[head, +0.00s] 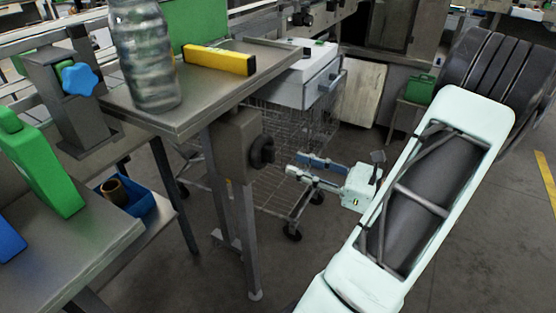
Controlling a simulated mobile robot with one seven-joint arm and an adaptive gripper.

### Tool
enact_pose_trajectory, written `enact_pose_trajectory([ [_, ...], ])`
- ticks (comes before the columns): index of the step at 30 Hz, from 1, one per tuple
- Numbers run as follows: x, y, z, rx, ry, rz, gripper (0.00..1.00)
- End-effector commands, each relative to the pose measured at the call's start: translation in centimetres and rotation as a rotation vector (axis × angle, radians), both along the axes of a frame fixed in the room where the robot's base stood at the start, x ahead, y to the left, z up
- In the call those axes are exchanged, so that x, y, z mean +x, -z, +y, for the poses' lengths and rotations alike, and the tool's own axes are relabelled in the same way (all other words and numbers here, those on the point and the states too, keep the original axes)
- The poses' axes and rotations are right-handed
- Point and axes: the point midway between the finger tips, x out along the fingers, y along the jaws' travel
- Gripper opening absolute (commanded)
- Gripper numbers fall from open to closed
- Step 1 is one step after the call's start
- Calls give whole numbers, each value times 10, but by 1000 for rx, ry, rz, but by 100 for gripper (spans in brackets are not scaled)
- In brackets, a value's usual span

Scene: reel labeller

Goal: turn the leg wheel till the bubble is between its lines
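The leg wheel (262,151) is a dark round knob on the side of a grey block at the top of the table leg (245,215). A yellow spirit level (219,59) lies on the grey tabletop above it. Its bubble and lines are not readable from here. My gripper (293,164) is to the right of the wheel, pointing left toward it. Its two fingers appear apart with nothing between them. A small gap shows between the fingertips and the wheel.
A clear ribbed bottle-like roll (147,60) stands beside the level. A wire cart (300,125) stands behind my gripper, with a white drawer unit (305,80) above. A green block (40,165) and blue bin (135,203) are at left. Floor right of the leg is open.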

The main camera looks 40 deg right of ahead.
Motion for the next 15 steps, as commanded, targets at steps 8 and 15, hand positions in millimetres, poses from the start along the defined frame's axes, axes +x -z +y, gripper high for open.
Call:
enact_pose_trajectory([
  [8, 45, 1, 20, 0, -4, 1, 30],
  [15, 60, 0, 26, 0, -2, 2, 30],
])
